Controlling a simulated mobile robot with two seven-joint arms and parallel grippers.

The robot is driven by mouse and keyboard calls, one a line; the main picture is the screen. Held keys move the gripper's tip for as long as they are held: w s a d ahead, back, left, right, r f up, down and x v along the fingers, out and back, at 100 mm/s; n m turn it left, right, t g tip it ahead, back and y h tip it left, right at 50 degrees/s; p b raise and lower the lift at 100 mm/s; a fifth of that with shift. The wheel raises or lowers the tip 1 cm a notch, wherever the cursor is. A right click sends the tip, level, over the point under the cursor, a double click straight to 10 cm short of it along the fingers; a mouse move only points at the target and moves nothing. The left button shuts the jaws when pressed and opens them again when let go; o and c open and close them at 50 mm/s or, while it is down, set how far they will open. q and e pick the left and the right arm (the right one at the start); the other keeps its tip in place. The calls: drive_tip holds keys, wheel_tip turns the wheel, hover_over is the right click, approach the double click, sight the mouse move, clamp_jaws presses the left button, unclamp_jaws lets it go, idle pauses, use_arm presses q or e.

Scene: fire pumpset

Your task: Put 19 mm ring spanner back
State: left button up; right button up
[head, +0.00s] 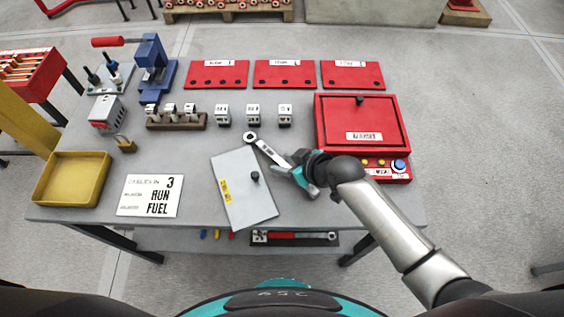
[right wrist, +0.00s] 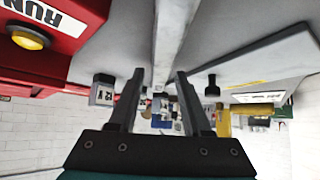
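The ring spanner (head: 270,153) is a light grey bar with a round ring end and a white label, at the middle of the workbench in the head view. Its ring end points up-left, above the top of the grey cover plate; its other end is hidden by my right gripper. My right gripper (head: 304,176) is at the spanner's lower right part. In the right wrist view my right gripper's fingers (right wrist: 159,76) stand apart, with the spanner's bar (right wrist: 172,35) seen between them. I cannot tell whether they touch it. My left gripper is out of view.
The grey cover plate (head: 240,199) with a black knob lies beside the gripper. A red box (head: 333,143) and a button panel (head: 372,174) stand right. Small labelled blocks, a blue press (head: 152,70) and a yellow tray (head: 47,193) occupy the back and left.

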clamp_jaws()
idle(1.1)
